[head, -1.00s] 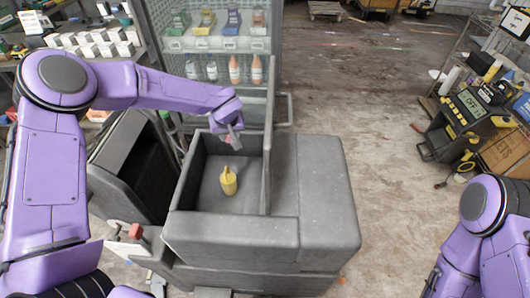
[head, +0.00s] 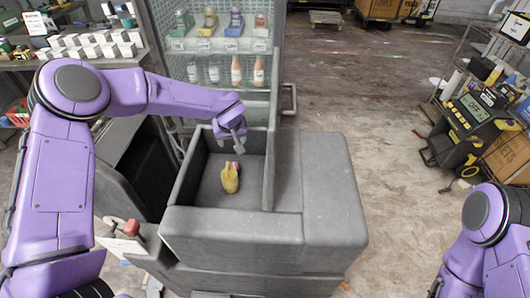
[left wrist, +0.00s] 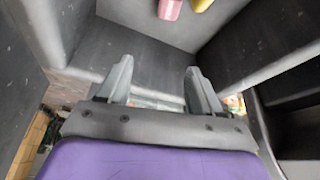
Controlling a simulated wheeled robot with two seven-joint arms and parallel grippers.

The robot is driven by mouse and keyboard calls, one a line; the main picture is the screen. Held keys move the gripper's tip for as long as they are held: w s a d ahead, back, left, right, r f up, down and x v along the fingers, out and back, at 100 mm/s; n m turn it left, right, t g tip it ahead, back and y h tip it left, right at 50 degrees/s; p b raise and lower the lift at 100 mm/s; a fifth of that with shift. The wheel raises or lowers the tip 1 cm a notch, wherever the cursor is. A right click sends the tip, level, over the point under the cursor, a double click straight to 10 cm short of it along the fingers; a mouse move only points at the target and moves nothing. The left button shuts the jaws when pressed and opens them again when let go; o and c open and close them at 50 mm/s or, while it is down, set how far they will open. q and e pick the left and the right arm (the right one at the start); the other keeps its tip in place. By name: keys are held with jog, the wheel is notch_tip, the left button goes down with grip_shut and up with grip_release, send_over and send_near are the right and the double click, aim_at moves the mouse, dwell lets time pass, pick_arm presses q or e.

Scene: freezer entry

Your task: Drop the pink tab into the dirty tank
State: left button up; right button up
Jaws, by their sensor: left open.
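The pink tab (head: 235,168) lies in the grey open-topped tank (head: 180,190), right against a yellow bottle (head: 229,181). In the left wrist view the pink tab (left wrist: 170,9) shows at the top edge, cut off, beside the yellow bottle (left wrist: 201,4). My left gripper (head: 238,141) hangs above the far part of the tank. Its two fingers stand apart with nothing between them in the left wrist view (left wrist: 160,82). My right arm shows at the lower right, but its gripper is outside the view.
A grey divider panel (head: 271,150) rises along the tank's right side, with a flat grey top (head: 335,190) beyond it. A shelf rack of bottles (head: 235,70) stands behind. Open floor (head: 370,110) lies to the right.

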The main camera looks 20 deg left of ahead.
pick_arm(q)
jog(key=b+v, duration=0.1)
jog(key=v, duration=0.9)
jog(key=shift+s+r+b, duration=0.3)
jog(key=shift+b, duration=0.05)
